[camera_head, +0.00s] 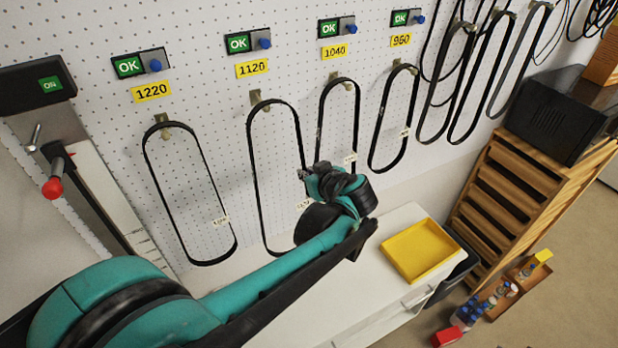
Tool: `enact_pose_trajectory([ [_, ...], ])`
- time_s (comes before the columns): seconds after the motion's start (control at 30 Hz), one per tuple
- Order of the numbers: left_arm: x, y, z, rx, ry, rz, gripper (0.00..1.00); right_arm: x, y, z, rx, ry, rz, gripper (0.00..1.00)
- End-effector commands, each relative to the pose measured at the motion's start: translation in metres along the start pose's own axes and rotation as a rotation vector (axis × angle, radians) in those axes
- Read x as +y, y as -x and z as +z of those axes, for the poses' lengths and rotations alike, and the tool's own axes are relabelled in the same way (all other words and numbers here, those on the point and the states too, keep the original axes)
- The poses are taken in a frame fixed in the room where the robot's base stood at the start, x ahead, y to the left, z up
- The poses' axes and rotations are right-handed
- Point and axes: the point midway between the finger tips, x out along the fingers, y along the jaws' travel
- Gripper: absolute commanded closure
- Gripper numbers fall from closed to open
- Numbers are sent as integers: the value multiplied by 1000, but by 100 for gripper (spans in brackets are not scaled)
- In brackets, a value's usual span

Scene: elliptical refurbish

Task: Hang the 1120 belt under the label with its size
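A long black belt (254,165) hangs from a hook on the pegboard under the yellow 1120 label (252,68). Its lower right part is behind my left arm, and its pale tag shows only partly, too small to read. My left gripper (318,172) is in front of the board, by the right strand of this belt and the lower left of the belt under 1040. Its fingers are seen from behind and are small, so whether they are open or touch a belt cannot be told. My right gripper is not in view.
Other belts hang under the 1220 label (151,91), the 1040 label (335,51) and the 960 label (401,40), with more at the upper right. Green OK displays sit above the labels. A yellow tray (421,250) lies on the white bench (372,307) below.

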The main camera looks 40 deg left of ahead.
Motion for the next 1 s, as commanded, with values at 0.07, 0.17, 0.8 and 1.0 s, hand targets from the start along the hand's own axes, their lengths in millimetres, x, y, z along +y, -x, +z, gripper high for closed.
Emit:
enact_pose_trajectory([
  [0.07, -1, -5, -2, 0, 0, -2, 100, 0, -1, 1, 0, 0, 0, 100],
  [0.17, 0, -11, -5, 1, 0, -1, 100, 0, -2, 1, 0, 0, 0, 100],
  [0.8, -1, -47, -23, 1, 0, -2, 100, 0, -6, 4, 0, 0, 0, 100],
  [1.0, -1, -60, -18, 1, 0, -1, 100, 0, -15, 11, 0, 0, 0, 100],
])
